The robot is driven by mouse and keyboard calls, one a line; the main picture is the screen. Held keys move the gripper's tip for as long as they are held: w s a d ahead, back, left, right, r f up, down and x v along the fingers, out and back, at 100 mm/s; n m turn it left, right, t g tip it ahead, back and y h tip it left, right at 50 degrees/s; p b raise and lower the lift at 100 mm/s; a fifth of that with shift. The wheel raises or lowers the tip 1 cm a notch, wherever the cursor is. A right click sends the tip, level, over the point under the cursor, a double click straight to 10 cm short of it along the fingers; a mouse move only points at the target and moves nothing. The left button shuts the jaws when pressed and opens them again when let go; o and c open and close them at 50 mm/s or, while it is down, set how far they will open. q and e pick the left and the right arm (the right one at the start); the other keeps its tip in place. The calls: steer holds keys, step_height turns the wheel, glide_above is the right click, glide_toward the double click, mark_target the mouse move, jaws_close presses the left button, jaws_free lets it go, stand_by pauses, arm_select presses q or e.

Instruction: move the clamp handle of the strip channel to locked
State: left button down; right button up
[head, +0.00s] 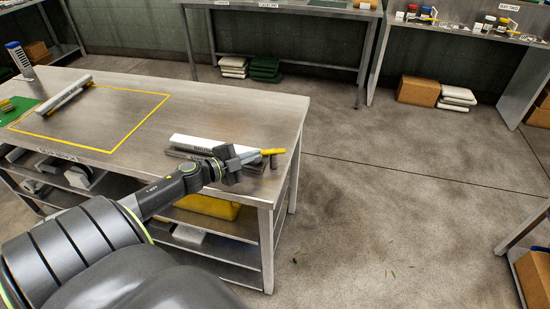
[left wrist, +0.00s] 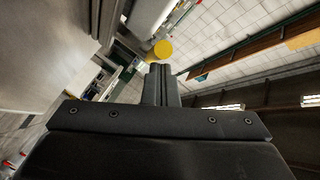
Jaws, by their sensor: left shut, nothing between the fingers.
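The strip channel (head: 203,143), a long white-topped grey piece, lies near the right end of the steel workbench in the head view. A yellow-ended handle (head: 273,151) sticks out to the right of it, near the bench's right edge. My left gripper (head: 250,156) is shut and empty, just left of the yellow end; whether they touch I cannot tell. In the left wrist view, the shut fingers (left wrist: 162,84) stand just below a round yellow end (left wrist: 163,49), likely the handle's. My gripper hides part of the channel and handle. My right gripper is not in view.
Another long grey-and-white piece (head: 64,93) lies at the left of the bench (head: 135,131), across the yellow outline. A green mat (head: 18,107) and an upright holder (head: 20,58) stand at the far left. The bench middle is clear. Shelves below hold a yellow bin (head: 208,207).

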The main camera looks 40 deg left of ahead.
arm_select(q)
steer(key=shift+w+a+m+h, duration=0.15)
steer(key=shift+a+m+h, duration=0.15)
steer(key=shift+a+h, duration=0.15)
steer(key=shift+w+a+r, duration=0.1)
steer(key=shift+w+a, duration=0.1)
steer(key=shift+a, duration=0.2)
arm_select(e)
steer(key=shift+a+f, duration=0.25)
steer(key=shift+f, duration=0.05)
arm_select(q)
steer(key=shift+w+a, duration=0.1)
steer(key=shift+a, duration=0.1)
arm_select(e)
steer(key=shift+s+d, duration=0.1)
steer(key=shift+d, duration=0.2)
arm_select(q)
steer(key=shift+r, duration=0.1)
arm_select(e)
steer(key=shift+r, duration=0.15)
